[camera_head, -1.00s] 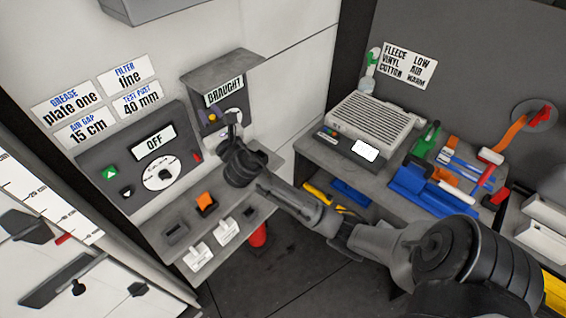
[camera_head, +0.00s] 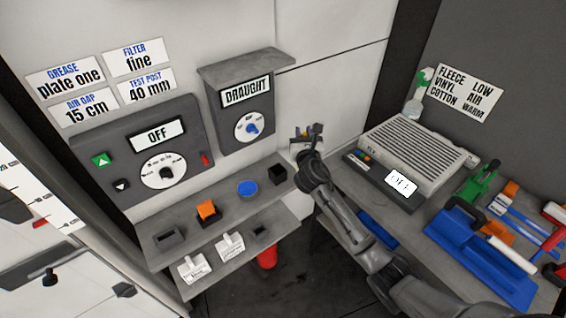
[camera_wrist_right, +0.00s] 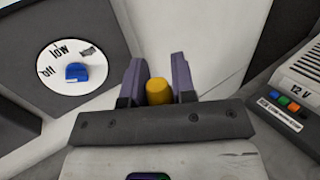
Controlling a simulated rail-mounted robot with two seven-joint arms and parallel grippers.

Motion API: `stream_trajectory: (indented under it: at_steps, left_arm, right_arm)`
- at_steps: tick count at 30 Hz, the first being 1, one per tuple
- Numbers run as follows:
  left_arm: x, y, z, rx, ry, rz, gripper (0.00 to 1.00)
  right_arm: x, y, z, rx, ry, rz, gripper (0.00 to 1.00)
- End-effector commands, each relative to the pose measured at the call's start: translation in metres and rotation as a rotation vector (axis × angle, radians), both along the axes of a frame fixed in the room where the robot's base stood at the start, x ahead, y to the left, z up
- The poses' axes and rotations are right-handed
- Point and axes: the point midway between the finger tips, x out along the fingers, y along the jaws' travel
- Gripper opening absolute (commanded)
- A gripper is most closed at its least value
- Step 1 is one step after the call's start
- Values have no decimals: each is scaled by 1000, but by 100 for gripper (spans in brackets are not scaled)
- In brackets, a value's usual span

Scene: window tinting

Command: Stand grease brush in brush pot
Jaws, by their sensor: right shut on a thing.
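My right gripper (camera_head: 307,134) is raised just right of the draught box, above the gap between the shelf and the right-hand bench. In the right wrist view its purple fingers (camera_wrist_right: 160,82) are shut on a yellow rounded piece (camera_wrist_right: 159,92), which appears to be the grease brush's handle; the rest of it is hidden. A small black box-like holder (camera_head: 278,175) stands at the right end of the upper shelf, below and left of the gripper. It may be the brush pot; its inside cannot be made out. My left gripper is not in view.
The shelf (camera_head: 228,205) also holds a blue disc (camera_head: 247,188), an orange block (camera_head: 207,211) and a dark tray (camera_head: 168,238). The draught box (camera_head: 242,110) juts out above it. A grey ribbed machine (camera_head: 412,150) and a blue tray (camera_head: 480,255) occupy the right bench.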

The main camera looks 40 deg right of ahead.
Motion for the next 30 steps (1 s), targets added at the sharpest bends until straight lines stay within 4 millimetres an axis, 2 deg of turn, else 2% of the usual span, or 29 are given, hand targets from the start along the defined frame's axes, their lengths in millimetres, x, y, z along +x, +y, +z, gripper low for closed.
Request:
stream_trajectory:
  at_steps: [3,9,15,22,30]
  left_arm:
    - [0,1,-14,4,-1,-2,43]
    - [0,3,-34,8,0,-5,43]
    - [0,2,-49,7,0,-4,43]
    - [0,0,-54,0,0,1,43]
    - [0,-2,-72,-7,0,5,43]
  right_arm:
    - [25,8,-20,6,0,0,1]
    - [64,17,-44,4,-1,0,1]
    - [89,24,-58,2,0,1,1]
    - [97,26,-64,0,0,1,1]
    - [97,27,-97,1,0,1,1]
